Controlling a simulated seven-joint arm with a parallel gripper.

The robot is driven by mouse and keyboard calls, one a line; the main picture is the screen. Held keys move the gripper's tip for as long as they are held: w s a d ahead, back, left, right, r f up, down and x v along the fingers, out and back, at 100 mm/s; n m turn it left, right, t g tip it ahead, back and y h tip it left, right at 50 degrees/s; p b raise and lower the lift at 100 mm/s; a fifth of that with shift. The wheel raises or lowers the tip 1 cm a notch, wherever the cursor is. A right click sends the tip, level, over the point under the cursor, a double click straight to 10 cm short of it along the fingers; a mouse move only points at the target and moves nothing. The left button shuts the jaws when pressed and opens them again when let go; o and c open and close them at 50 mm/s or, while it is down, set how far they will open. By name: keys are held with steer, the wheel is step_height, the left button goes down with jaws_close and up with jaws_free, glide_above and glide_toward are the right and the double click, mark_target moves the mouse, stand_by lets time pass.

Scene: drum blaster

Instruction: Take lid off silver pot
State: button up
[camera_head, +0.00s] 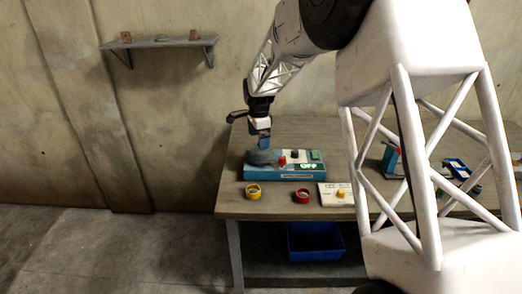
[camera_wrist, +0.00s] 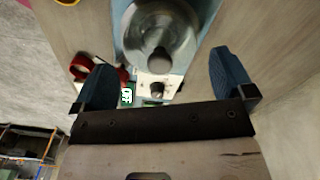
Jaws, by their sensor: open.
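The silver pot (camera_head: 262,158) sits on the left end of a blue device (camera_head: 296,175) on the table. In the wrist view the pot (camera_wrist: 145,25) shows from above as a round, shiny shape with its lid (camera_wrist: 175,32) on. A dark knob (camera_wrist: 160,57) stands up from the lid. My gripper (camera_head: 264,143) is just above the pot, pointing down. In the wrist view my gripper (camera_wrist: 160,62) is open, with a blue finger on each side of the knob and clear gaps. I cannot tell whether the fingertips reach the knob's height.
The device has a red button (camera_head: 282,160), a black knob (camera_head: 295,153) and a green display (camera_head: 308,166) reading OFF. A blue bin (camera_head: 315,243) is below the table (camera_head: 232,195).

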steer(key=shift+f, duration=0.3)
steer(key=shift+d+f, duration=0.15)
steer(key=shift+f, duration=2.45)
steer(key=c, duration=0.6)
steer(key=shift+r, duration=0.15)
